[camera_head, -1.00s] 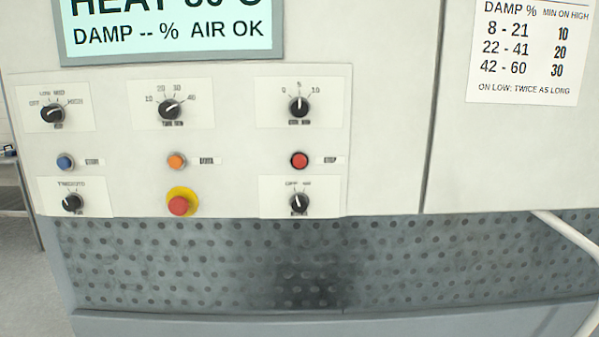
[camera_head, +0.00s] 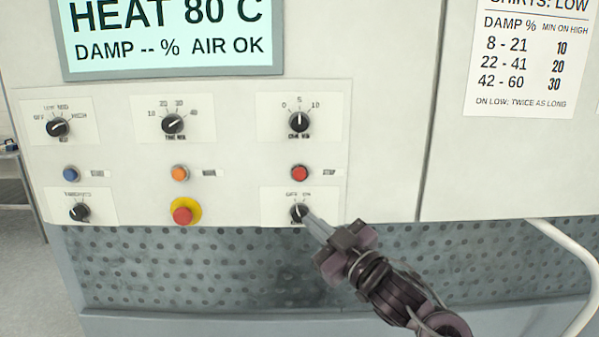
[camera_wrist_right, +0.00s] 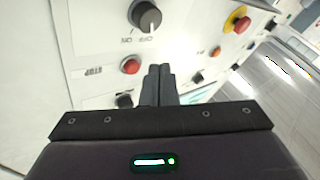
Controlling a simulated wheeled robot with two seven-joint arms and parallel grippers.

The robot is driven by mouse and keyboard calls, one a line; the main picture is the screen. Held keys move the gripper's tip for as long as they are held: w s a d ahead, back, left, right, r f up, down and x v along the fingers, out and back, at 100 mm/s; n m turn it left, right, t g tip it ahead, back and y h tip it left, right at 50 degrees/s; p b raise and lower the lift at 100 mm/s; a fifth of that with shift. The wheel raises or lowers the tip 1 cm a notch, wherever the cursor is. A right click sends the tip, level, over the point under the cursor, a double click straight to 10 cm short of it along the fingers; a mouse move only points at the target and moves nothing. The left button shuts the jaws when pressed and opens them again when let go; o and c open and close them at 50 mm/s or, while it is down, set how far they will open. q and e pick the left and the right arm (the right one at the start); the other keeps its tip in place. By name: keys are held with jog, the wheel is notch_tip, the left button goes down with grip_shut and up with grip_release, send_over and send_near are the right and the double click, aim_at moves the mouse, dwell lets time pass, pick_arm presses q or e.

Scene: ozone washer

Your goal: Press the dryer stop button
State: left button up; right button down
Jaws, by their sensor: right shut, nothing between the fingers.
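The red stop button (camera_head: 300,173) is on the white dryer panel, with a label reading STOP to its right. It also shows in the right wrist view (camera_wrist_right: 131,66), just left of the fingertips. My right gripper (camera_head: 309,216) is shut and empty. In the head view its tips are below the stop button, overlapping the right edge of the lower-right OFF/ON knob (camera_head: 298,213). In the right wrist view the shut fingers (camera_wrist_right: 160,68) point at the panel; I cannot tell how far they are from it. My left gripper is not in view.
A red emergency button on a yellow ring (camera_head: 183,211), an orange button (camera_head: 180,173) and a blue button (camera_head: 71,174) are to the left. Dials sit above them. A display (camera_head: 170,35) is at the top. A white pipe (camera_head: 575,245) is at the right.

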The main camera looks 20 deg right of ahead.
aim_at(300, 174)
jog(key=s+a+r+n+y, duration=0.2)
jog(key=s+a+r, duration=0.1)
jog(key=r, duration=0.3)
jog(key=shift+s+r, duration=0.15)
jog(key=shift+s, duration=0.25)
jog(key=shift+w+d+p, duration=0.3)
jog(key=shift+w+d, duration=0.1)
jog(key=shift+w, duration=1)
jog(key=shift+w+d+p, duration=0.35)
jog(key=shift+w+d, duration=0.05)
jog(key=shift+w, duration=1.05)
jog(key=shift+w+d+p, duration=0.3)
jog(key=shift+w+d, duration=0.1)
jog(key=shift+w, duration=1)
jog(key=shift+w, duration=0.15)
jog(key=shift+w+d, duration=0.15)
jog(key=shift+w, duration=0.1)
